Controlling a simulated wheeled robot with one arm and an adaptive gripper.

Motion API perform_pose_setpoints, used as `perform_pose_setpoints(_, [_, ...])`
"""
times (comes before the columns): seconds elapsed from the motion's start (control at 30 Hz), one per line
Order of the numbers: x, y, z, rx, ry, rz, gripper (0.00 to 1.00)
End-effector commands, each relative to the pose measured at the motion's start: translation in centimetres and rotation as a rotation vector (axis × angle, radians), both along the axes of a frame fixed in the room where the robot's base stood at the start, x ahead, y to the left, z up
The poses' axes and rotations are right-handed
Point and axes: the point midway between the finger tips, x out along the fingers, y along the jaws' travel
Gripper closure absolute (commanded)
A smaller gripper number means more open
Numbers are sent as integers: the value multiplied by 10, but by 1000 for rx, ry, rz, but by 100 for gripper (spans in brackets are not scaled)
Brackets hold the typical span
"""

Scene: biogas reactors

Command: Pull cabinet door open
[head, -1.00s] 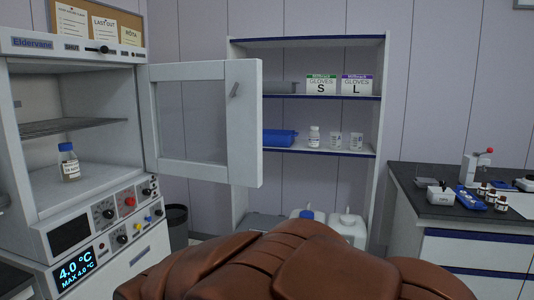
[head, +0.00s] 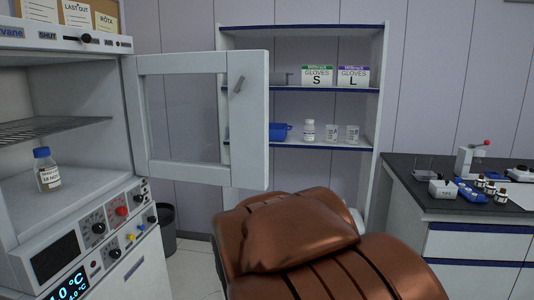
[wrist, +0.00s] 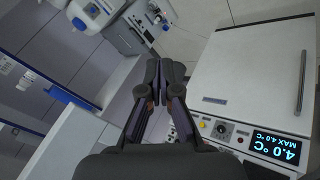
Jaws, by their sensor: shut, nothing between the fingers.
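The white Eldervane cabinet (head: 75,55) stands at the left in the head view. A bottle with a blue cap (head: 46,170) stands inside. Below the controls is a white lower panel with a bar handle (head: 136,264). The wrist view shows a white panel (wrist: 240,75) with a bar handle (wrist: 302,75) next to the lit display (wrist: 276,146). My gripper (wrist: 159,65) is shut and empty in the wrist view, apart from that handle. It is not visible in the head view.
An open shelf unit (head: 300,30) with glove boxes and small bottles stands behind the door. A dark bench (head: 430,205) with lab items is at the right. A grey bin (head: 163,230) stands beside the cabinet. Bare floor shows in front of it.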

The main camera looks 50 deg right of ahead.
Motion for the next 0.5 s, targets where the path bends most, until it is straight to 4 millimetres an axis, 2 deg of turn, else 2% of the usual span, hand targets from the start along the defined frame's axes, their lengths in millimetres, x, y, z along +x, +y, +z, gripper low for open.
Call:
perform_pose_setpoints(0.03, [9,-23,16,-60,-40,14,100])
perform_pose_setpoints(0.2, [38,-85,69,-278,-157,115,100])
perform_pose_setpoints(0.4, [61,-136,125,-522,-248,267,100])
perform_pose_setpoints(0.5, [68,-152,150,-635,-285,354,100])
